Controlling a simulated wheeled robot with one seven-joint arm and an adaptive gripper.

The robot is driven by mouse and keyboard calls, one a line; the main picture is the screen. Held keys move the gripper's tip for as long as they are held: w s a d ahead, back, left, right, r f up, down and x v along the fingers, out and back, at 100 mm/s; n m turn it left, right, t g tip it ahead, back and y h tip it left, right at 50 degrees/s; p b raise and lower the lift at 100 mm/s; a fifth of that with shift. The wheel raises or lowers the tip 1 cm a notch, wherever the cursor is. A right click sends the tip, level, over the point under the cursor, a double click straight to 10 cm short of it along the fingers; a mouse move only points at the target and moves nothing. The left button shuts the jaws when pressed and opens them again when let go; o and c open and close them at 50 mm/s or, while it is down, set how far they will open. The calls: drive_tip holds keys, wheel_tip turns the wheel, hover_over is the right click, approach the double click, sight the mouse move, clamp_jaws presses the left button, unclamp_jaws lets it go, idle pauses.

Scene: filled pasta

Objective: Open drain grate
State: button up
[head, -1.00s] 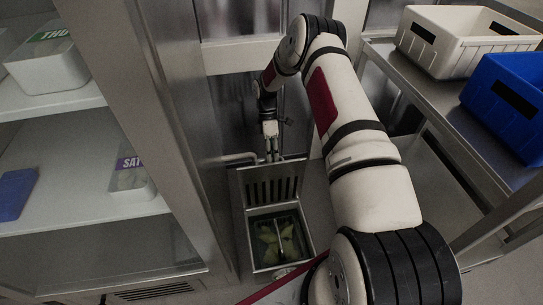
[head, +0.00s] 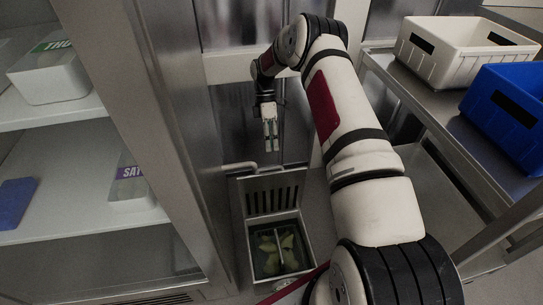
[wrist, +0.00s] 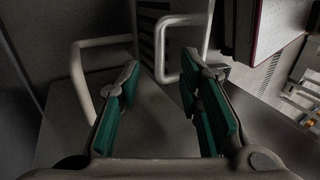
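The drain grate (head: 272,200) is a slotted metal panel standing raised at the back of the square drain box (head: 249,262) in the head view. The box is uncovered, with green leaf-like pieces (head: 283,245) inside. My gripper (head: 271,150) hangs fingers down above and behind the raised grate, apart from it. In the wrist view its two green-padded fingers (wrist: 158,82) stand apart with nothing between them. A bent metal bar (wrist: 186,50) shows beyond the fingertips there; I cannot tell which part it belongs to.
A fridge-like cabinet with shelves (head: 75,222) and white boxes (head: 50,75) stands left. At right, a metal rack (head: 425,110) carries a white bin (head: 455,58) and a blue bin (head: 510,118). A pale pipe (head: 240,167) runs behind the grate. A red strip (head: 290,286) crosses the drain's front corner.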

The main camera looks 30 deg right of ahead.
drive_tip(key=shift+v, duration=1.35)
drive_tip(key=shift+r, duration=0.1)
drive_tip(key=s+a+r+m+t+h, duration=0.15)
drive_tip(key=s+a+r, duration=0.25)
drive_tip(key=r, duration=0.8)
drive_tip(key=s+a+r+m, duration=0.3)
drive_tip(key=s+r, duration=0.1)
drive_tip(key=r, duration=0.8)
drive_tip(key=s+a+r+m+t, duration=0.1)
drive_tip(key=s+a+r+m, duration=0.1)
drive_tip(key=s+r, duration=0.4)
drive_tip(key=s+a+r+m+t, duration=0.1)
drive_tip(key=s+a+r+m, duration=0.2)
drive_tip(key=s, duration=0.5)
drive_tip(key=s+a+f+m+t, duration=0.1)
drive_tip(key=s+a+m, duration=0.15)
drive_tip(key=s, duration=0.95)
drive_tip(key=s+a+f+m+t, duration=0.1)
drive_tip(key=s+m, duration=0.2)
drive_tip(key=s, duration=0.8)
wheel_tip(320, 180, up, 33)
drive_tip(key=t+p, duration=0.4)
drive_tip(key=p, duration=2.7)
drive_tip(key=shift+d+f+n, duration=0.15)
drive_tip(key=shift+d+n, duration=0.15)
